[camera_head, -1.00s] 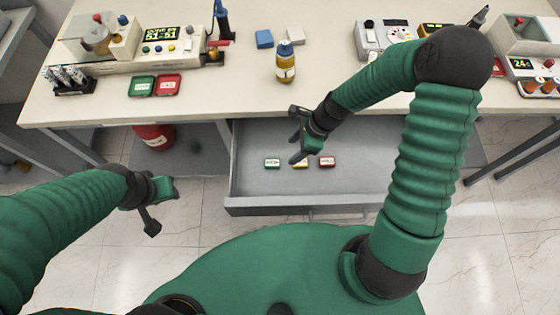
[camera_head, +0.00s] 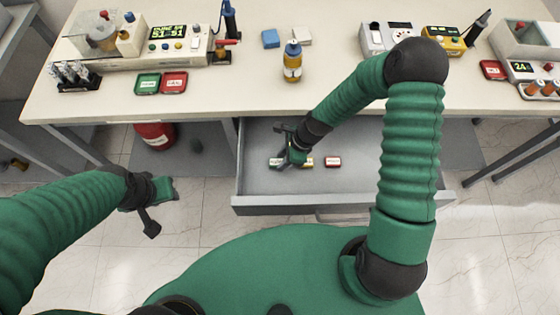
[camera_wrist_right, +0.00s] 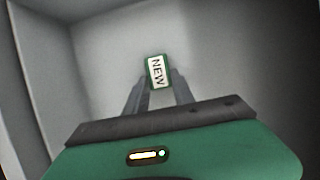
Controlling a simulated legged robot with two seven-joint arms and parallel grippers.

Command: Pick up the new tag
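The new tag, a small green tag with a white label reading NEW, lies in the open drawer (camera_head: 385,182) under the table. It shows in the right wrist view (camera_wrist_right: 158,72) between the tips of my right gripper (camera_wrist_right: 158,85). In the head view my right gripper (camera_head: 287,152) is over the drawer's left part and partly hides the tag (camera_head: 275,163). Its fingers look open around or just above the tag; I cannot tell whether they touch it. My left gripper (camera_head: 162,207) is open and empty, in front of the table at the left.
A yellow tag (camera_head: 306,163) lies right beside the gripper and a red tag (camera_head: 333,162) lies farther right in the drawer. The drawer's front wall (camera_head: 290,205) and side walls bound the space. The table (camera_head: 215,95) above carries bottles, trays and devices.

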